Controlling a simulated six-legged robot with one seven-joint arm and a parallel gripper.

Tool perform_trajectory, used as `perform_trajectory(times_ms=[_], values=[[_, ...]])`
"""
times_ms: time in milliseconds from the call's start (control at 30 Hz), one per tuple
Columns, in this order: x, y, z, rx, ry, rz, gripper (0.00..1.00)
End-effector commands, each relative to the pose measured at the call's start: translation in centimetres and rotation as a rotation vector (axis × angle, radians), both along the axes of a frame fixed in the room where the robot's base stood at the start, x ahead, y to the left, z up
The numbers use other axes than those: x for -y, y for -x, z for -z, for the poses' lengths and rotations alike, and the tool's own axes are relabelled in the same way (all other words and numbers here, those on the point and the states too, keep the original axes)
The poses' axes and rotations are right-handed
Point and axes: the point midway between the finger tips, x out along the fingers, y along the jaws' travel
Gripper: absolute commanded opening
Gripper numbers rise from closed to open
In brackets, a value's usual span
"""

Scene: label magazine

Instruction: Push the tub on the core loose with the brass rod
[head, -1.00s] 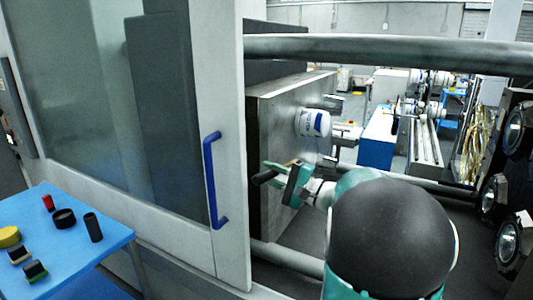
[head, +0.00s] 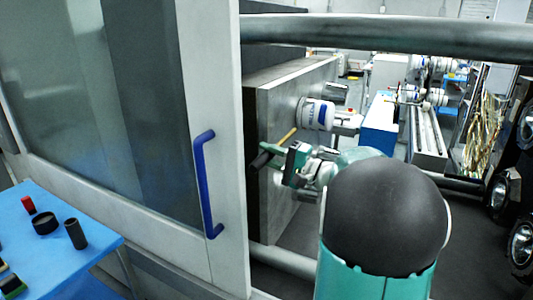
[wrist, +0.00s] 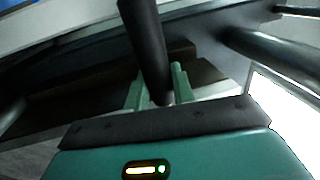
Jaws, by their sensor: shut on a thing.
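The tub (head: 317,114), white with a blue label, sits on its side against the face of the grey steel block (head: 262,125). The core under it is hidden. My gripper (head: 275,156) is just below and left of the tub, shut on a rod tool with a black handle (head: 261,160). The brass rod (head: 286,137) slants up and right, its tip close to the tub's lower left in the picture; I cannot tell if they touch. In the wrist view my gripper (wrist: 158,88) holds the dark handle (wrist: 144,38) between green fingers; neither brass nor tub shows there.
A thick grey bar (head: 400,47) crosses above the arm. A door with a blue handle (head: 207,185) stands left of the block. A blue table (head: 60,250) at lower left holds small items. Round dark fittings (head: 520,243) line the right edge.

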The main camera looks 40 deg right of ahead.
Motion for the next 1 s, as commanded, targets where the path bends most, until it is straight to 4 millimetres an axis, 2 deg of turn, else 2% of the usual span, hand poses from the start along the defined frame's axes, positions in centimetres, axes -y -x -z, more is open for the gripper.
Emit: perform_trajectory(times_ms=[167,800,1000], values=[[1.1,-0.5,0.0,0.000,0.000,0.000,0.00],[7.3,-4.0,0.0,0.001,0.000,0.000,0.00],[8.4,-4.7,0.0,0.000,-0.001,0.000,0.00]])
